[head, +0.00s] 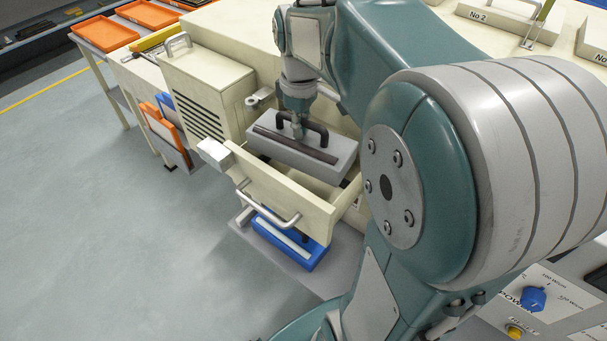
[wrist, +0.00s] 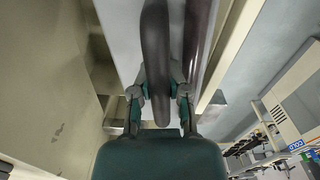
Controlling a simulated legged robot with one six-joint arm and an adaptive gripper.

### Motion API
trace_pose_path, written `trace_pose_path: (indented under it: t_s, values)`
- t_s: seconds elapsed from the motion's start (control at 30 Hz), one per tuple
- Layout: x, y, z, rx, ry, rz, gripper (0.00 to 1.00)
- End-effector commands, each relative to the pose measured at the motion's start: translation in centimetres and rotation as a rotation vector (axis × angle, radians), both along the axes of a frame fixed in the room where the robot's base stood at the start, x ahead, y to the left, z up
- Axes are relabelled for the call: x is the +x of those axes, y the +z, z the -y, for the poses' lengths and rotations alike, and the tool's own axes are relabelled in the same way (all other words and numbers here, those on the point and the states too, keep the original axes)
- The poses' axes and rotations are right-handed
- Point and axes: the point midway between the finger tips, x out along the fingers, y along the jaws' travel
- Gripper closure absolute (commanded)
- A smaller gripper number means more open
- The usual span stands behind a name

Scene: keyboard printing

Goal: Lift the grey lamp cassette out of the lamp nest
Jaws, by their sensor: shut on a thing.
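The grey lamp cassette (head: 318,156) is a grey block with a dark strip and a black arched handle (head: 317,132) on top. In the head view it sits at the opening of the cream drawer-like lamp nest (head: 285,190), its top about level with the rim or above it. Whether its underside touches the nest is hidden. My gripper (head: 297,135) is above the cassette, shut on its handle. In the wrist view the gripper (wrist: 160,95) has a finger on each side of the dark handle (wrist: 156,45), with the grey cassette top (wrist: 122,25) beyond.
A cream louvred housing (head: 205,95) stands left of the nest. The nest front has a metal bar handle (head: 268,212). A blue item (head: 290,245) lies on a grey surface below. Orange trays (head: 105,32) stand at the back left. The grey floor at left is clear.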

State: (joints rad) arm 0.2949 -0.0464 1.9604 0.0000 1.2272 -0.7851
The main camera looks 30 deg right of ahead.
Motion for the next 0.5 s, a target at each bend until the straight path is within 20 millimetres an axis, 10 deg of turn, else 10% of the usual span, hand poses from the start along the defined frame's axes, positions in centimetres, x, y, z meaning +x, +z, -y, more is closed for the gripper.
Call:
trace_pose_path:
  t_s: [0.5]
  values:
    - [0.02,0.84,0.0,-0.001,0.0,0.003,1.0]
